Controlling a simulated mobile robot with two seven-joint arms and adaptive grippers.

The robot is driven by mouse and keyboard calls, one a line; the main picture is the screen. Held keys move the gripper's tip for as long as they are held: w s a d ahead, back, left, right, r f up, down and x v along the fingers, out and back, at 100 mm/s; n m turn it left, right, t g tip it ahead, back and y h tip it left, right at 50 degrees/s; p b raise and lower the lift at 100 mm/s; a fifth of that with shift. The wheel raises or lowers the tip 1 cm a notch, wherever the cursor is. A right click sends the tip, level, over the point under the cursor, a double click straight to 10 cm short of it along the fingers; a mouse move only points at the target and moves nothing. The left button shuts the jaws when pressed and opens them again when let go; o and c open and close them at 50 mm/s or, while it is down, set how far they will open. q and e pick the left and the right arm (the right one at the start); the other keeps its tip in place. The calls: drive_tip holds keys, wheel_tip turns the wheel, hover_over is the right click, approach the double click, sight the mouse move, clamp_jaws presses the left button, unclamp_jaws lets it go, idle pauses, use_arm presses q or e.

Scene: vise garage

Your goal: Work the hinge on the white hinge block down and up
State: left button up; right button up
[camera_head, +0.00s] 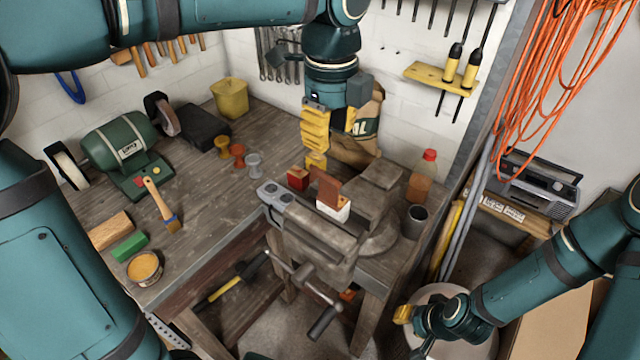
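The white hinge block (334,211) sits at the vise (322,232) near the front right of the workbench. A rust-brown hinge leaf (327,187) stands up from it. My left gripper (316,161) comes down from above with its yellow fingers pointing down, just behind and above the leaf. Its tips end close to the leaf's upper edge, and I cannot tell if they touch it. The fingers overlap in this view, so their opening does not show. My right gripper (403,314) is low at the right, away from the block, and only a yellow fingertip shows clearly.
A small red block (298,178) is left of the leaf. A bottle (423,177) and a dark cup (414,220) stand right of the vise. Colored spools, a brush (162,205) and a green grinder (119,141) are on the left.

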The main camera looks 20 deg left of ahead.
sight(329, 180)
use_arm(q)
wheel_tip(329, 180, down, 13)
drive_tip(key=shift+f+b, duration=0.2)
drive_tip(key=shift+b, duration=0.95)
clamp_jaws()
